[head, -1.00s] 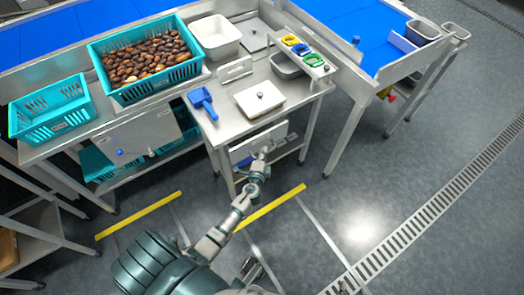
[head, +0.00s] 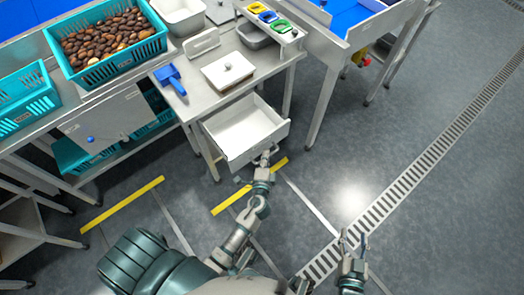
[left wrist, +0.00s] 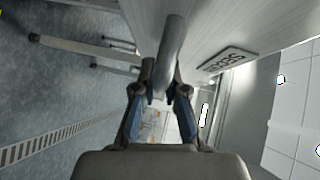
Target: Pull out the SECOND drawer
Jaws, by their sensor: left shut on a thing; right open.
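A white drawer (head: 240,132) stands pulled out from under the steel table, and its inside looks empty. My left gripper (head: 266,155) is at the front of this drawer. In the left wrist view, my left gripper (left wrist: 160,95) is shut on the drawer's grey bar handle (left wrist: 171,48). A dark label (left wrist: 227,60) sits on the drawer front beside the handle; its text is upside down and I cannot read it surely. I cannot tell the drawer's place in the stack. My right gripper (head: 353,240) is open and empty, over the floor at the lower right.
A teal crate of dates (head: 75,75) is at the left. The floor right of the drawer is clear up to a drain grate (head: 420,150).

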